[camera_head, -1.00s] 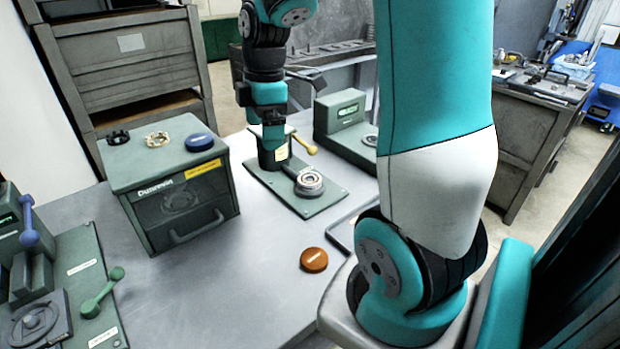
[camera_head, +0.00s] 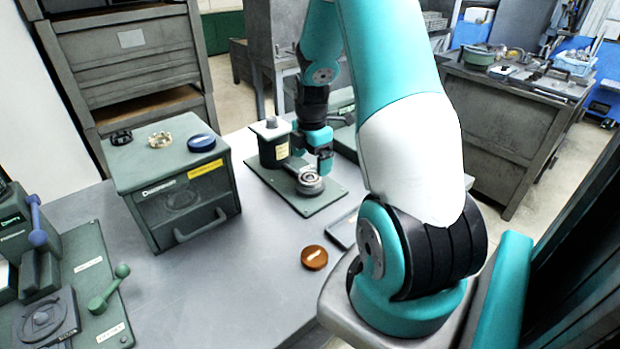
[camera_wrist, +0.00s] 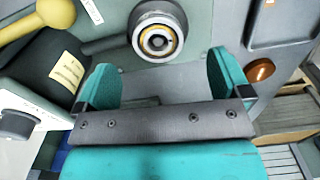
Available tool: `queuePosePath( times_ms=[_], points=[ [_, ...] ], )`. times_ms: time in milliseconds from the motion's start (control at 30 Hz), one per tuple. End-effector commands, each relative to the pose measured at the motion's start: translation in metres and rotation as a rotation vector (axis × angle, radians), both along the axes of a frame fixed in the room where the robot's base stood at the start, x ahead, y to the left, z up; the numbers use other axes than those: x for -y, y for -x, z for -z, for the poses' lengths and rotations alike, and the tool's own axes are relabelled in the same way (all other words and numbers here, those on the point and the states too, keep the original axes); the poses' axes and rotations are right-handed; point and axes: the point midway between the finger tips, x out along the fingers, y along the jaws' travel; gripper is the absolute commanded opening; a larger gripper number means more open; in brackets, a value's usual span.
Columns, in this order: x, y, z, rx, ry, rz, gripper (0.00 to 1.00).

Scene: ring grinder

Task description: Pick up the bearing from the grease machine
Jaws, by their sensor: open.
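The grease machine (camera_head: 275,152) stands on a green base plate (camera_head: 318,208) toward the back of the table. The bearing (camera_head: 308,179) sits on the machine's round holder; in the wrist view the bearing (camera_wrist: 158,39) is a ring with a yellowish inner band, at the upper middle. My gripper (camera_head: 320,165) is beside the machine, close above and behind the holder. In the wrist view my gripper (camera_wrist: 162,75) has its teal fingers spread wide, with nothing between them. The bearing lies beyond the fingertips, apart from them.
A green box (camera_head: 180,185) with small parts and a blue round lid (camera_head: 201,142) stands at left. An orange-brown disc (camera_head: 314,257) lies on the table near the front edge. A grey tray (camera_head: 345,228) is to the right. A lever machine (camera_head: 75,285) is front left.

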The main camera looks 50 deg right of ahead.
Motion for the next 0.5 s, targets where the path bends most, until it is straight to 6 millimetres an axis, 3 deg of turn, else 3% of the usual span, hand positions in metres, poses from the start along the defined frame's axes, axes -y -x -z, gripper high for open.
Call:
queuePosePath(
  times_ms=[500],
  points=[
    [-0.002, -0.003, 0.054, -0.002, -0.001, 0.0, 0.95]
  ],
)
